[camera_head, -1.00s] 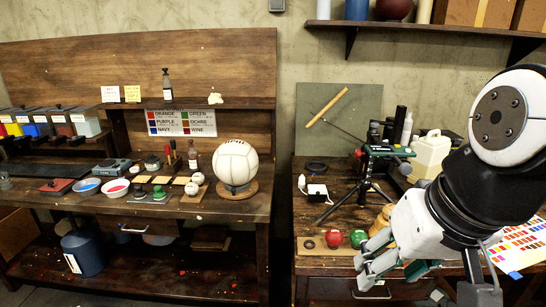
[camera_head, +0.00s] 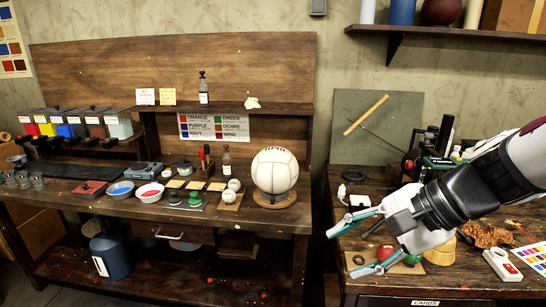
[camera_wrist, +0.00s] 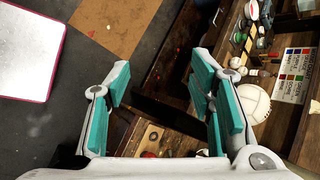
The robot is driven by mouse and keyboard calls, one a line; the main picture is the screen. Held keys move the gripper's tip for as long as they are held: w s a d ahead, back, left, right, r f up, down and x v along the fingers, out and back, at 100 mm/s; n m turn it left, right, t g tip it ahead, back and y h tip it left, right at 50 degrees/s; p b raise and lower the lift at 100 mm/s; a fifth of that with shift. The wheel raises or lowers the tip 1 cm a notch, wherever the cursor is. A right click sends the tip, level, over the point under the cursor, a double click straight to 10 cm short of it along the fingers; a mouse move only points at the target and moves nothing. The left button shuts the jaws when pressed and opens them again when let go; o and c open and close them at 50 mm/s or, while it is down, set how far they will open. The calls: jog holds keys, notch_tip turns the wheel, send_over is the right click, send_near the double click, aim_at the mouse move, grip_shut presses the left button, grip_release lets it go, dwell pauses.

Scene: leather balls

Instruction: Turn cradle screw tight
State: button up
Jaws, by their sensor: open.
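A white panelled ball (camera_head: 275,170) rests on a round wooden stand (camera_head: 275,199) at the right end of the left bench. No screw can be made out on the stand. The ball also shows at the right of the wrist view (camera_wrist: 252,103). My gripper (camera_head: 341,253) is open and empty, pointing left over the front left corner of the right bench, apart from the ball. Its two teal-padded fingers are spread in the wrist view (camera_wrist: 160,80).
Below my gripper, a wooden board (camera_head: 408,266) holds a red ball (camera_head: 385,252) and a green one. The left bench (camera_head: 255,221) carries paint bowls, small pads and bottles. A gap separates the benches. A shelf (camera_head: 450,32) hangs at upper right.

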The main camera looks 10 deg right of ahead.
jog(key=w+d+m+t, duration=0.5)
jog(key=d+m, duration=0.2)
jog(key=d, duration=0.2)
jog(key=w+d+m+t, duration=0.45)
jog(key=d+m, duration=0.25)
jog(key=d, duration=0.2)
jog(key=s+d+f+m+t+h, duration=0.15)
jog(key=d+m+h, duration=0.4)
jog(key=d, duration=0.55)
jog(key=s+d+f+m+t+h, duration=0.1)
jog(key=s+d+m+t+h, duration=0.15)
jog(key=d+m+h, duration=0.55)
jog(key=w+d+y, duration=0.1)
jog(key=w, duration=0.3)
jog(key=w+d, duration=0.2)
jog(key=w, duration=0.2)
jog(key=w+d+n+y, duration=0.1)
jog(key=w+d, duration=0.1)
jog(key=w, duration=0.2)
jog(key=shift+w+r+g+y, duration=0.2)
jog(key=shift+w+g+y, duration=0.05)
jog(key=shift+w+y, duration=0.1)
grip_shut()
